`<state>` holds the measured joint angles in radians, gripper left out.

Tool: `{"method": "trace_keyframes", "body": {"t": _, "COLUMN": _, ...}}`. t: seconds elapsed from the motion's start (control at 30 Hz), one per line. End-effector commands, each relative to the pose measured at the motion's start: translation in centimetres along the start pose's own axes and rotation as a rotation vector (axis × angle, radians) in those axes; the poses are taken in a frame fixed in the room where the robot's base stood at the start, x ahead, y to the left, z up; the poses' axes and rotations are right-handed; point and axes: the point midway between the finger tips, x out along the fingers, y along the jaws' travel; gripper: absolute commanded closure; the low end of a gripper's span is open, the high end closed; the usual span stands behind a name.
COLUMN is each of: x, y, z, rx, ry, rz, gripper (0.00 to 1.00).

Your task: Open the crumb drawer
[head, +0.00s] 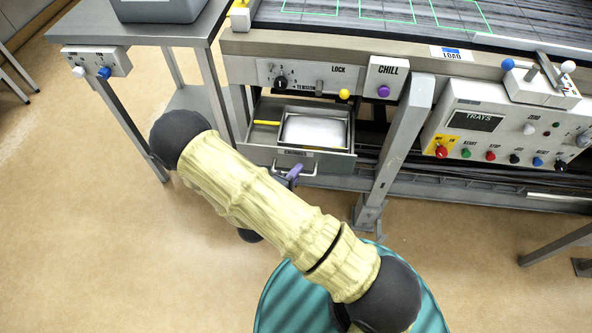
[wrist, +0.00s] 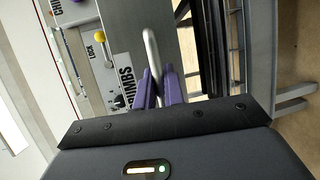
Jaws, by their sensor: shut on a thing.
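The crumb drawer (head: 335,166) stands pulled out below the lock panel in the head view, with its inside showing from above. A pale metal tray (head: 314,130) and a yellow bar (head: 266,123) are inside it. Its front, labelled CRUMBS (wrist: 124,68), shows in the wrist view with a silver bar handle (wrist: 150,48). My gripper (head: 295,172) is at the handle, and its purple fingers (wrist: 159,86) are shut on the bar, one on each side. My forearm leaves the drawer's front partly in view.
A grey machine leg (head: 398,140) stands right of the drawer. A side table (head: 140,25) with a switch box (head: 96,62) stands to the left. The TRAYS control panel (head: 500,130) is at the right.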

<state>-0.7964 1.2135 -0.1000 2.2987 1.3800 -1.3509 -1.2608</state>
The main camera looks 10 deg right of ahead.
Motion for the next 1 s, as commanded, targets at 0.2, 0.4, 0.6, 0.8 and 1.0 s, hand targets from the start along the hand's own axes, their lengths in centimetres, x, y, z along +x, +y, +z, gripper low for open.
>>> {"method": "trace_keyframes", "body": {"t": 0.2, "x": 0.0, "y": -0.1, "z": 0.0, "rx": -0.001, "ry": -0.001, "rz": -0.002, "gripper": 0.67}}
{"method": "trace_keyframes", "body": {"t": 0.4, "x": 0.0, "y": 0.0, "z": 0.0, "rx": 0.000, "ry": 0.000, "rz": -0.001, "gripper": 0.67}}
{"method": "trace_keyframes", "body": {"t": 0.6, "x": -0.6, "y": 0.0, "z": -0.1, "rx": 0.000, "ry": 0.001, "rz": -0.001, "gripper": 0.67}}
{"method": "trace_keyframes", "body": {"t": 0.8, "x": -3.5, "y": 0.0, "z": -0.1, "rx": -0.001, "ry": 0.004, "rz": -0.002, "gripper": 0.67}}
{"method": "trace_keyframes", "body": {"t": 1.0, "x": -7.5, "y": 0.0, "z": -0.2, "rx": 0.001, "ry": 0.006, "rz": -0.003, "gripper": 0.67}}
